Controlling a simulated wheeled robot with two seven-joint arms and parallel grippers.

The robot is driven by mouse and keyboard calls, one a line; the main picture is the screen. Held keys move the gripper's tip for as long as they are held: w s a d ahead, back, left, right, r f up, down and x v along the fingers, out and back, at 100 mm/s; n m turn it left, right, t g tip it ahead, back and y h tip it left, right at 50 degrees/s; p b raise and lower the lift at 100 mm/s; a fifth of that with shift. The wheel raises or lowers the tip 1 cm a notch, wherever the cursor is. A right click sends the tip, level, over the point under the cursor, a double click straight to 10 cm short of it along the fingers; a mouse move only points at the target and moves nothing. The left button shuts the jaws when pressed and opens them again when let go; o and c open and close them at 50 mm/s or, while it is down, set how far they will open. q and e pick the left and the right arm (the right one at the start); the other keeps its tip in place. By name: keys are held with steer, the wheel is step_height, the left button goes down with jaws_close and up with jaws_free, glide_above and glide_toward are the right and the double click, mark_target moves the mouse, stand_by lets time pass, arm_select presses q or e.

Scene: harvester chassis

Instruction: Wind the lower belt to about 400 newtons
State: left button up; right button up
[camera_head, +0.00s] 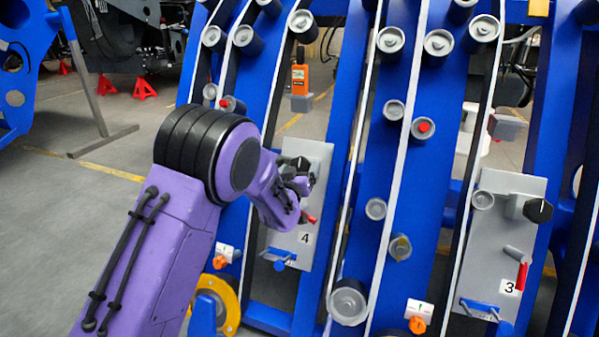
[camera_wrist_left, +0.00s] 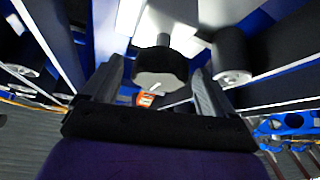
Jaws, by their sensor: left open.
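My left gripper (camera_head: 305,183) reaches from the left to the grey plate marked 4 (camera_head: 312,160). In the left wrist view its two fingers (camera_wrist_left: 160,88) stand open, one on each side of a black knob (camera_wrist_left: 160,65) with a pale mark on its face. I cannot tell whether they touch it. In the head view the gripper partly covers this knob. A red-tipped lever (camera_head: 310,218) shows just below the gripper, and a blue handle (camera_head: 279,259) is at the plate's bottom. White belts (camera_head: 402,150) run over grey rollers (camera_head: 348,301) on the blue frame. My right gripper is not in view.
An orange instrument (camera_head: 300,79) sits on a grey bracket above plate 4. A second plate, marked 3 (camera_head: 490,240), carries a black knob (camera_head: 538,210) and a red lever (camera_head: 521,275). Red stands (camera_head: 144,89) are at the back left.

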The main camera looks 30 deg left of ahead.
arm_select(q)
steer(key=shift+w+a, duration=0.2)
steer(key=shift+w, duration=0.3)
steer(key=c, duration=1)
steer(key=shift+o, duration=0.2)
steer(key=shift+m, duration=0.4)
steer(key=m+h, duration=0.2)
steer(key=m, duration=0.1)
steer(key=m+t+h, duration=0.1)
steer(key=m, duration=0.2)
steer(key=shift+a+h+p, duration=0.1)
steer(key=shift+h+p, duration=0.3)
steer(key=m+h, duration=0.1)
steer(key=m, duration=0.2)
steer(key=m+h+p, duration=0.1)
steer(key=m+h, duration=0.1)
steer(key=m, duration=0.1)
steer(key=shift+a+h, duration=0.1)
steer(key=shift+h, duration=0.2)
steer(key=shift+m+g, duration=0.3)
steer(key=shift+m, duration=0.1)
